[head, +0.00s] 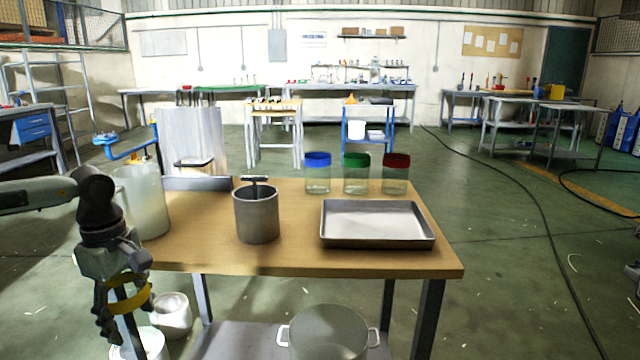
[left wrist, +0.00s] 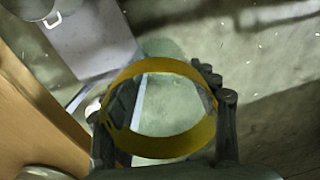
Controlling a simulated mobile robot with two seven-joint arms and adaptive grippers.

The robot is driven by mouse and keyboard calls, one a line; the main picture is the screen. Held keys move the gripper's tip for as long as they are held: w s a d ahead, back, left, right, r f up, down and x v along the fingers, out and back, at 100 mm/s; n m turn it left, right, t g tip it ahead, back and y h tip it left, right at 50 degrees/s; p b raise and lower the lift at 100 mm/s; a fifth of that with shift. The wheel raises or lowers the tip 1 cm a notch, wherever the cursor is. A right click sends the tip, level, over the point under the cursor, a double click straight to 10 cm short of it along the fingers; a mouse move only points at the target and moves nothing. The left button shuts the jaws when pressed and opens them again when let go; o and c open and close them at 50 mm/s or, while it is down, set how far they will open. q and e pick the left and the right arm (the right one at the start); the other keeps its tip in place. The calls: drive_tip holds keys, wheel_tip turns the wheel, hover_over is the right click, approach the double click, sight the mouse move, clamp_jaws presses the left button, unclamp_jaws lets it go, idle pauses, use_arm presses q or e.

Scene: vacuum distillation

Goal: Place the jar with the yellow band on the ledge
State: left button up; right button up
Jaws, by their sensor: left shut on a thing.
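The yellow band (head: 137,303) of a clear jar shows between the fingers of my left gripper (head: 125,312). The gripper is shut on the jar, in front of the table's left front corner and below the tabletop. In the left wrist view the yellow band (left wrist: 160,147) is a ring between both fingers; the clear glass is hard to make out. A low dark grey raised piece (head: 210,183) at the back left of the table may be the ledge; I cannot tell for sure. My right gripper is not in view.
The wooden table (head: 300,262) holds a large pale container (head: 147,205), a grey metal pot (head: 257,218), a metal tray (head: 377,238), and jars with blue (head: 317,160), green (head: 355,160) and red (head: 396,160) lids. A large pot (head: 328,335) stands below.

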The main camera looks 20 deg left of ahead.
use_arm(q)
drive_tip(key=w+d+f+m, duration=0.1)
drive_tip(key=w+d+m, duration=0.1)
drive_tip(key=d+m, duration=0.4)
drive_tip(key=w+d+m, duration=0.3)
drive_tip(key=d+m, duration=0.4)
drive_tip(key=d, duration=0.6)
drive_tip(key=w+d+f+m, duration=0.1)
drive_tip(key=w+d+m, duration=0.2)
drive_tip(key=d+m, duration=0.3)
drive_tip(key=d, duration=0.3)
drive_tip(key=shift+w+d+f+m, duration=0.25)
drive_tip(key=shift+f+m, duration=0.05)
